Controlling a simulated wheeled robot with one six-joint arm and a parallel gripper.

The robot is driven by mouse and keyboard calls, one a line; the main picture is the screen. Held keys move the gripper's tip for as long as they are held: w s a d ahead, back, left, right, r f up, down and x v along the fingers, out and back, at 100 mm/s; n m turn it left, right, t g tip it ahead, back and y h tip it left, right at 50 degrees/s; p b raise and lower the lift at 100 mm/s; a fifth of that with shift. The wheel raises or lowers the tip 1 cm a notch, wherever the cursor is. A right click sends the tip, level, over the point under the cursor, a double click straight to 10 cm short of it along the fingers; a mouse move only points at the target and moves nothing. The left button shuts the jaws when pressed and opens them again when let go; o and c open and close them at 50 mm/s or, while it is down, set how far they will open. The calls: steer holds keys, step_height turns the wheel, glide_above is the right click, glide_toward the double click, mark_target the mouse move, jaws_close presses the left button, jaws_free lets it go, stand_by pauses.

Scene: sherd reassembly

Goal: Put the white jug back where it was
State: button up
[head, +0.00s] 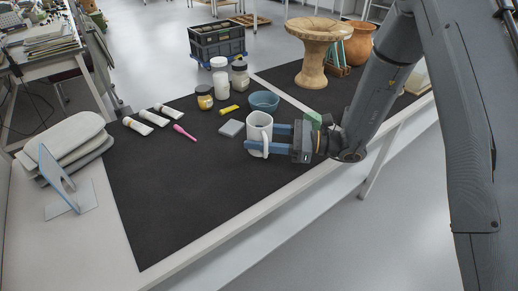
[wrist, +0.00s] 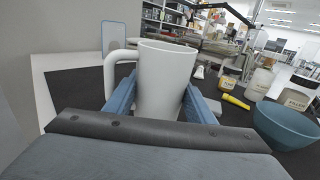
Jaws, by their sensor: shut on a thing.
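The white jug (head: 259,131) stands upright at the right part of the black mat (head: 190,203), near the table's front edge. My gripper (head: 268,141) reaches in from the right, and its blue fingers are shut on the jug's body. In the wrist view the jug (wrist: 165,78) sits between the two blue fingers, with its handle to the left. The fingers hide part of its lower body, and I cannot tell whether its base touches the mat.
A blue bowl (head: 264,102), a grey block (head: 231,128) and a yellow tube (head: 229,110) lie close behind the jug. Jars (head: 205,97), white tubes (head: 154,118) and a pink tool (head: 184,132) are farther left and back. The mat's front left is clear.

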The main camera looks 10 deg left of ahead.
steer(key=shift+f, duration=2.3)
steer(key=shift+f, duration=0.15)
steer(key=o, duration=1.2)
